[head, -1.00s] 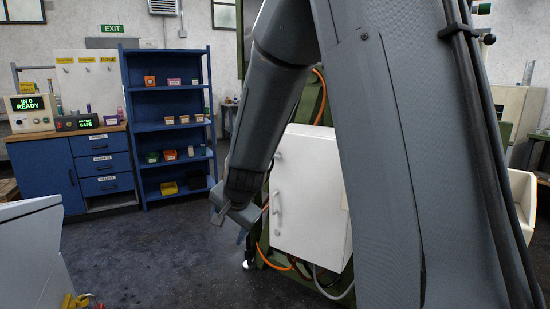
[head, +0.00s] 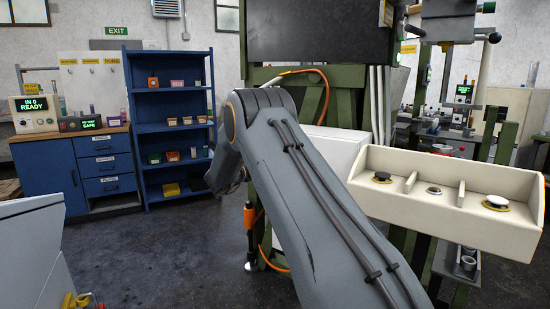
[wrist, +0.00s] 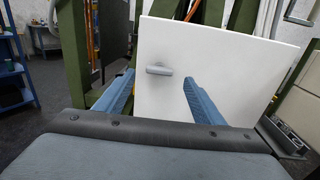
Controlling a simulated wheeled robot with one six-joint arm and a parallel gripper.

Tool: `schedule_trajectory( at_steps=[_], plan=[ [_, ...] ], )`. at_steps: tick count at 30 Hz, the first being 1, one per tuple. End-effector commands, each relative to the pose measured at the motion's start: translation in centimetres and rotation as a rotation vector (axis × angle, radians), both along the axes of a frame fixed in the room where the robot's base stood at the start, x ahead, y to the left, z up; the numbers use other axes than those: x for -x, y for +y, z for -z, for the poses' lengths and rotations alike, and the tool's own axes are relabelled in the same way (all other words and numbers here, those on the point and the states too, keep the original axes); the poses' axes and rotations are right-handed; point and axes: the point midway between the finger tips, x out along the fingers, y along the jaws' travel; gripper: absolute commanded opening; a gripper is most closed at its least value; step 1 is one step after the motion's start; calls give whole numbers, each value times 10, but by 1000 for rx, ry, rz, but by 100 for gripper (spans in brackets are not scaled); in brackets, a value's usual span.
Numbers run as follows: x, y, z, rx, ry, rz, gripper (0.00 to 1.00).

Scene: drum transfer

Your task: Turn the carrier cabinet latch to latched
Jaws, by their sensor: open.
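The white cabinet (wrist: 230,70) fills the middle of the wrist view, its flat front facing me. A short grey latch handle (wrist: 158,70) sticks out from it and lies level in that picture. My gripper (wrist: 159,79) is open and empty, with one blue finger to each side of the handle in the picture. I see no contact with the handle, and the remaining gap in depth is hard to judge. In the head view my arm hides most of the cabinet (head: 333,143); the handle and fingertips are hidden there.
A cream control box (head: 450,220) with several buttons stands right of my arm. A green frame (head: 383,125) and an orange hose (head: 325,90) are by the cabinet. A blue shelf (head: 170,125) stands at the back left. The floor (head: 160,240) at left is clear.

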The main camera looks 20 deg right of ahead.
Motion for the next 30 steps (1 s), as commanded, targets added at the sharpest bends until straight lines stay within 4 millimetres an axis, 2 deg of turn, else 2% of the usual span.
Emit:
schedule_trajectory(
  at_steps=[6,12,17,24,26,30],
  plan=[
    [-17,-29,-1,1,2,-1,62],
    [-31,-50,0,1,3,-3,62],
    [-35,-57,-1,2,3,-3,62],
    [-36,-58,-1,2,5,-4,62],
    [-36,-57,-1,2,5,-4,54],
    [-36,-57,-1,2,5,-4,30]
  ],
)
